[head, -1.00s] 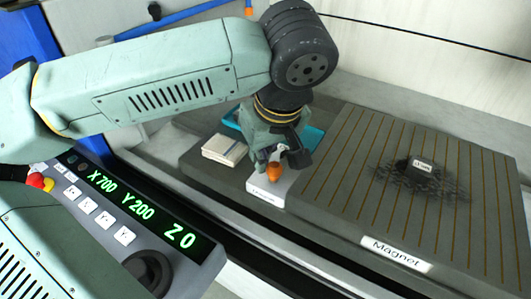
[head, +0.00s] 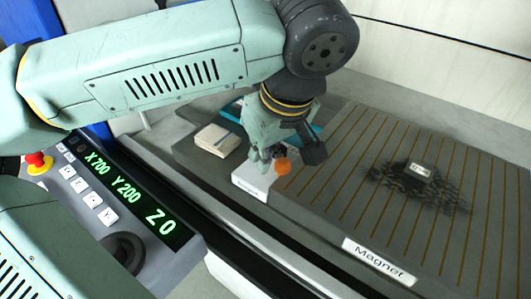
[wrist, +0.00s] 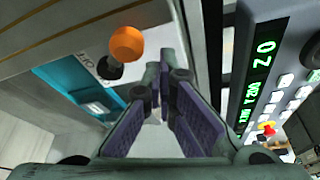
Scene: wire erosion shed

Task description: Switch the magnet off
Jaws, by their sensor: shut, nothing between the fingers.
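The magnet (head: 340,190) is a dark flat plate with brown stripes and a front label reading "Magnet". A lever with an orange knob (head: 283,166) leans over the block's right side, toward the plate. The orange knob (wrist: 126,44) and its dark stem also show in the wrist view, left of my fingertips. My gripper (head: 268,157) is shut and empty, low over the block, just left of the knob. I cannot tell whether it touches the lever.
A small dark-patched piece (head: 420,171) with a white tag lies on the plate. A pale pad (head: 217,140) and a teal tray (head: 232,109) lie behind the block. A control panel (head: 125,200) reading X700 Y200 Z0 stands at front left.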

